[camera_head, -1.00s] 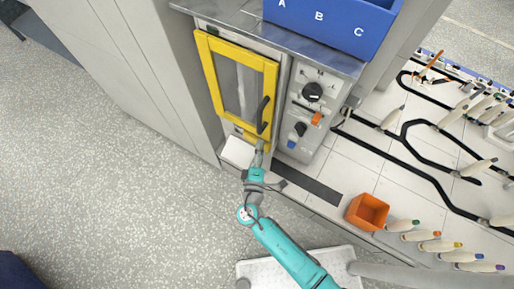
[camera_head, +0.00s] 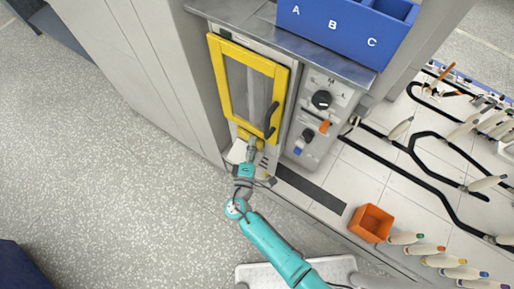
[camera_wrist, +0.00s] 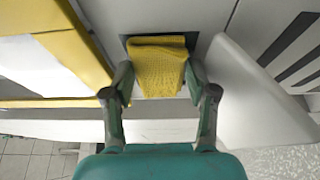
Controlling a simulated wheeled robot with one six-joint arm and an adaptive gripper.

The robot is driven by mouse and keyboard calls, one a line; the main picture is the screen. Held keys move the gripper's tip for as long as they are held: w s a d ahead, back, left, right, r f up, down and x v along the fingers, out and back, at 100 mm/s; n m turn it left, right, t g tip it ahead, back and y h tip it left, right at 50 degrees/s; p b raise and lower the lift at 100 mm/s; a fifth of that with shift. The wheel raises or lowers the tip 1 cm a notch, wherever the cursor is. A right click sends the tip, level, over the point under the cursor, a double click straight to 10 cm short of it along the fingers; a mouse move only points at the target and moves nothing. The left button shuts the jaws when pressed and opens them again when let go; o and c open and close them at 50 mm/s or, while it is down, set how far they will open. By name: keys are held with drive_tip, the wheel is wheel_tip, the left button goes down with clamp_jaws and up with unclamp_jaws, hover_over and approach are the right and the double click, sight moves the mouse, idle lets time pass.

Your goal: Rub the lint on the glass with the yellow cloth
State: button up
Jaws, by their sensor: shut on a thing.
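The yellow cloth (camera_wrist: 158,70) shows in the wrist view between my fingertips, in front of a dark slot in a light panel. My gripper (camera_wrist: 160,82) is shut on it, and the cloth's folded body reaches beyond the fingers. The glass (camera_head: 247,88) is the upright pane in that door. It also shows in the wrist view (camera_wrist: 35,68) at left, pale and partly cut off. I cannot make out the lint clearly.
A dark handle (camera_head: 271,120) stands out from the door's right side, near my gripper. A control panel (camera_head: 318,118) with knobs is right of the door. A blue lettered bin (camera_head: 333,26) sits on top. An orange box (camera_head: 371,223) is at lower right. The floor at left is clear.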

sight(243, 139)
drive_tip(key=shift+w+a+f, duration=0.1)
drive_tip(key=shift+w+a, duration=1.25)
drive_tip(key=shift+a, duration=0.3)
drive_tip(key=shift+s+a, duration=0.95)
drive_tip(key=shift+s, duration=0.25)
drive_tip(key=shift+s+a, duration=0.9)
drive_tip(key=shift+s, duration=0.25)
drive_tip(key=shift+s, duration=0.1)
drive_tip(key=shift+s+a, duration=0.9)
drive_tip(key=shift+s, duration=0.2)
